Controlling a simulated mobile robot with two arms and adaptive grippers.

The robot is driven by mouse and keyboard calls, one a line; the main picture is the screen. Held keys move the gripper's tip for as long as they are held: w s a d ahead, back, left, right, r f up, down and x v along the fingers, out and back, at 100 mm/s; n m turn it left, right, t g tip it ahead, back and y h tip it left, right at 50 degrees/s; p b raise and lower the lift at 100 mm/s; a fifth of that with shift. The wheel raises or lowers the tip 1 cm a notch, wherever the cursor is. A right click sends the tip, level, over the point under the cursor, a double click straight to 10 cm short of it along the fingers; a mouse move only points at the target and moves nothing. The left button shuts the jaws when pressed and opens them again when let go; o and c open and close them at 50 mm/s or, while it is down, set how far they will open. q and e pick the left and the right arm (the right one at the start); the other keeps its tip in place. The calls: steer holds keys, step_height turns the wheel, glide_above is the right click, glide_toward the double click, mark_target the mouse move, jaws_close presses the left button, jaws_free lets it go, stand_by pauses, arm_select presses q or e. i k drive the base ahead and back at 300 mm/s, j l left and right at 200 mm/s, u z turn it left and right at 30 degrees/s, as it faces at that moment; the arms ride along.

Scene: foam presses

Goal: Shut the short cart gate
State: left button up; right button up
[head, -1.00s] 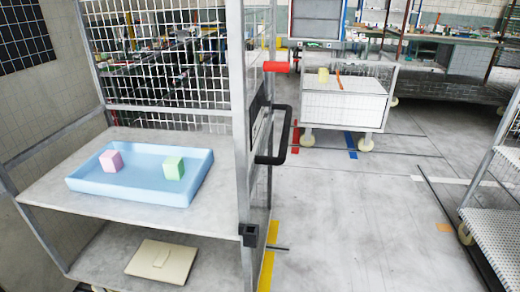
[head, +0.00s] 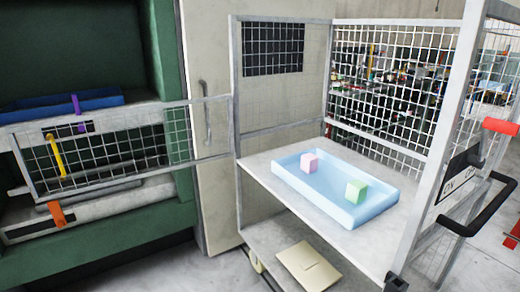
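The cart is a grey metal cage with a shelf (head: 262,172) in the right half of the head view. A short mesh gate (head: 108,150) in a grey frame reaches left from the cart's left front post (head: 235,110). It stands swung open, away from the cart's front opening, in front of the green machine. On the shelf sits a light blue tray (head: 375,214) with a pink cube (head: 309,163) and a green cube (head: 356,190) in it. Neither of my grippers is in view.
A green press-like machine (head: 168,90) stands behind the gate, with a blue tray (head: 20,112) inside. A beige flat item (head: 305,266) lies on the cart's lower shelf.

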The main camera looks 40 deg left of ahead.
mark_target(10, 132)
steer(key=k+j, duration=0.15)
steer(key=j, duration=0.25)
steer(key=k+j+u, duration=0.1)
steer(key=j, duration=0.3)
steer(key=k+j, duration=0.15)
steer(key=j, duration=0.25)
steer(key=k+j+u, duration=0.15)
steer(key=j, duration=0.7)
steer(key=k+u, duration=0.05)
steer(key=k, duration=0.05)
